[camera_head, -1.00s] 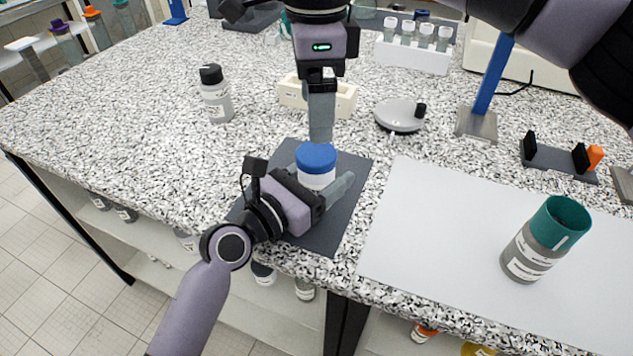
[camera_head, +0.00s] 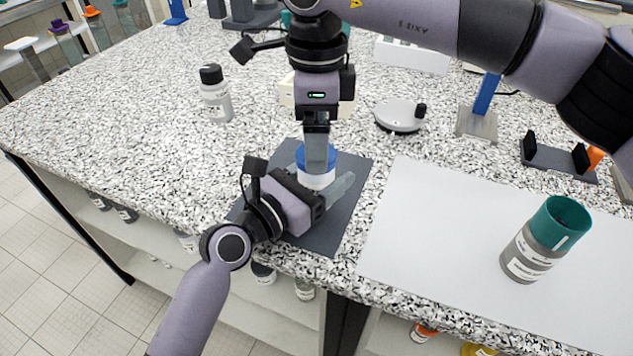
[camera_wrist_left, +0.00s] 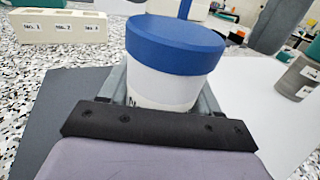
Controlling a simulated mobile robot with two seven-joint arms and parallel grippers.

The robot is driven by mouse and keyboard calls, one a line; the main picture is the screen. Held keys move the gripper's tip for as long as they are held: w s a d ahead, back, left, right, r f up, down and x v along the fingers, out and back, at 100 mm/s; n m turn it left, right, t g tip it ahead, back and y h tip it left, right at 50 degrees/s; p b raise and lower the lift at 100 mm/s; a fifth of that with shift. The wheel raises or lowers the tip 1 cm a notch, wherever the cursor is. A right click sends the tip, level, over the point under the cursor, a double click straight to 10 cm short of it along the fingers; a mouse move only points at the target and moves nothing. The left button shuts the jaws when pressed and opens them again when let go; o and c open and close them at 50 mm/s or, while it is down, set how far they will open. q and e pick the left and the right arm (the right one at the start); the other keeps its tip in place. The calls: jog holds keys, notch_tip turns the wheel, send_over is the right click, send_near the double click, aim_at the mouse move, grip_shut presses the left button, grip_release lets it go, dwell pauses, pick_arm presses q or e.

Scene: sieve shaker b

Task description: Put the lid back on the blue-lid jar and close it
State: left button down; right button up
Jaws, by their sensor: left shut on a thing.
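The white jar (camera_head: 318,181) stands upright on a dark grey mat (camera_head: 340,225).
A black-capped bottle (camera_head: 216,95) stands behind left. A cream block (camera_head: 288,90) is behind the right gripper, and a round grey device (camera_head: 400,117) lies to its right. A teal-topped jar (camera_head: 545,240) stands on the white sheet (camera_head: 430,220), otherwise clear in front.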

jog(key=shift+f, duration=1.4)
jog(key=shift+c, duration=0.3)
jog(key=c, duration=1)
jog(key=shift+c, duration=0.2)
jog(key=m, duration=0.5)
jog(key=o, duration=1.3)
jog(key=shift+c, duration=0.2)
notch_tip(320, 180, up, 12)
